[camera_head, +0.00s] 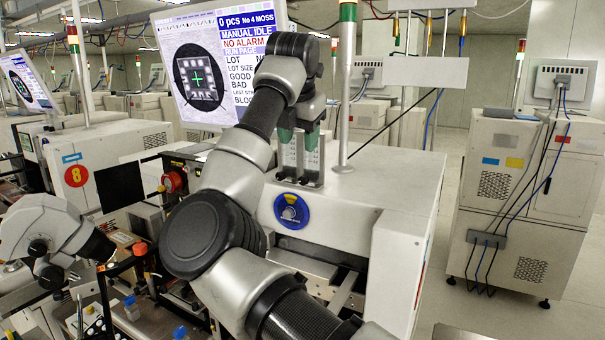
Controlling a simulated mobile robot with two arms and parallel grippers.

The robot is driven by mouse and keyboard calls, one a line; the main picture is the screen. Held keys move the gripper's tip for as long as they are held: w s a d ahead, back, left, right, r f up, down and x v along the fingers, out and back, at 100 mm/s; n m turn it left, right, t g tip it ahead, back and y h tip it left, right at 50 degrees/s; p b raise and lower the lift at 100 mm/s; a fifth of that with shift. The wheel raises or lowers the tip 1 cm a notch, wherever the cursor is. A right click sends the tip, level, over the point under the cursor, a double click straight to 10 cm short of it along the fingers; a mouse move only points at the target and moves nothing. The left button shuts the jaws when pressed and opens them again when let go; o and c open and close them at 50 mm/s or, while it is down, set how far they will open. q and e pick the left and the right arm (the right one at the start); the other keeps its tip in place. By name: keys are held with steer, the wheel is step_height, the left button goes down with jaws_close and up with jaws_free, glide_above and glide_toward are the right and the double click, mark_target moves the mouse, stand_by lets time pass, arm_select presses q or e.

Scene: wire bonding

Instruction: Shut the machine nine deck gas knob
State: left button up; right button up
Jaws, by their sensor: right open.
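Two upright pale gauge tubes (311,165) with scale marks and dark feet stand on the machine top, behind my arm. Any knob on them is too small to make out, and no deck gas label can be read. My arm hides part of the machine front. My left gripper is not in view.
A monitor (215,65) stands behind my arm, and a signal-light pole (346,90) rises right of the gauges. A machine marked 8 (76,176) and a microscope (45,232) are at left. Another cabinet (515,190) is at right, with open floor (450,270) between.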

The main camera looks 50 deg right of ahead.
mark_target(302, 181)
steer(key=p+x, duration=0.2)
steer(key=x, duration=0.8)
steer(key=shift+w+d+f+p, duration=0.1)
steer(key=shift+d+f+p, duration=0.05)
steer(key=shift+f+p, duration=0.15)
steer(key=shift+r, duration=0.1)
jaws_close()
steer(key=t+b, duration=0.1)
steer(key=b, duration=0.1)
steer(key=t+b, duration=0.1)
steer(key=b, duration=0.2)
steer(key=t+b, duration=0.1)
steer(key=b, duration=0.1)
steer(key=shift+s+f+m+y+b, duration=0.3)
steer(key=shift+f+y+b, duration=0.05)
steer(key=shift+f+y, duration=0.05)
steer(key=shift+r+t+b, duration=0.2)
steer(key=shift+t+b, duration=0.2)
steer(key=shift+b, duration=0.05)
steer(key=shift+r, duration=0.1)
jaws_free()
